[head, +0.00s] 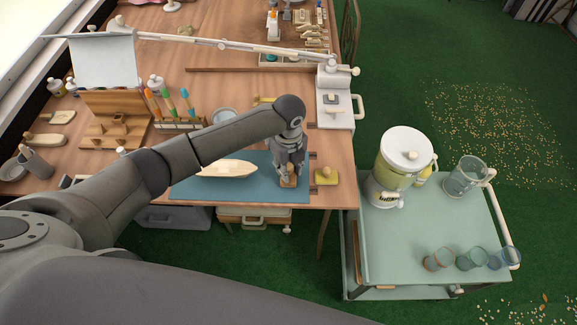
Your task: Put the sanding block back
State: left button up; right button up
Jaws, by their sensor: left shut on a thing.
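My left gripper (289,166) points down over the right part of the blue mat (240,192) on the wooden table. It is shut on a small brown block, which looks like the sanding block (288,183). The fingers hide part of it, and I cannot tell whether it touches the mat. A pale, long carved piece (226,169) lies on the mat to the left of the gripper. My right gripper is not in view.
A yellow block with a round knob (326,177) sits just right of the gripper. A rack of coloured-handled tools (180,125) and a wooden stand (112,133) are at left. A green cart (430,225) with a blender (400,160) and glasses stands at right.

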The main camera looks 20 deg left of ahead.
aim_at(289, 166)
pick_arm(q)
jog(key=shift+f, duration=0.1)
jog(key=o, duration=0.9)
notch_tip(289, 166, up, 12)
jog(key=shift+r+b, duration=0.15)
jog(key=shift+b, duration=0.3)
